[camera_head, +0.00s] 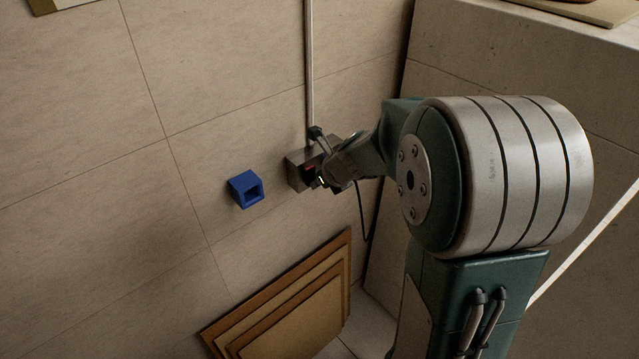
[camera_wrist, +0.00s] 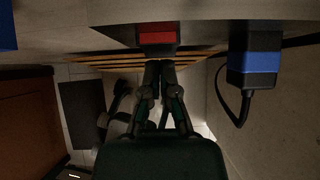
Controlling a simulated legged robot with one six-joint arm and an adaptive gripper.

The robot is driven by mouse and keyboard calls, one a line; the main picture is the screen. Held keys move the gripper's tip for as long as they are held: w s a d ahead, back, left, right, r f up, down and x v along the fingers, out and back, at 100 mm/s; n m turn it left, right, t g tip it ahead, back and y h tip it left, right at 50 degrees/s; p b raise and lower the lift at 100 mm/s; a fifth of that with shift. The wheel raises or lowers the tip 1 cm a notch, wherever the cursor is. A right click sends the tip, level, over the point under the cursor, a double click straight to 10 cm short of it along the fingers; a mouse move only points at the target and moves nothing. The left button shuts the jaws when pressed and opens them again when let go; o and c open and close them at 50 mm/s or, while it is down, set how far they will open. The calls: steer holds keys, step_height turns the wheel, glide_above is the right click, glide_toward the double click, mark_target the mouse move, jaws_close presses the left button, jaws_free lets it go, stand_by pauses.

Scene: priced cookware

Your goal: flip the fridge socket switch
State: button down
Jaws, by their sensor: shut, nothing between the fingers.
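The fridge socket is a grey box (camera_head: 296,176) on the tiled wall. In the wrist view the red switch (camera_wrist: 157,37) sits in a dark frame on the grey socket face (camera_wrist: 205,10). My gripper (camera_wrist: 160,64) is shut and empty, with its fingertips together just below the switch in the picture. I cannot tell whether they touch it. A blue and black plug (camera_wrist: 254,66) is in the socket to the right.
A blue wall box (camera_head: 246,189) is left of the socket. A conduit (camera_head: 310,75) runs up the wall above it. Brown boards (camera_head: 285,300) lean on the wall below. A black cord (camera_head: 364,220) hangs right of the gripper, near a large pale block (camera_head: 500,60).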

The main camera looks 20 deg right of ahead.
steer(key=shift+w+a+f, duration=0.1)
steer(key=shift+w, duration=0.2)
steer(key=shift+r, duration=0.85)
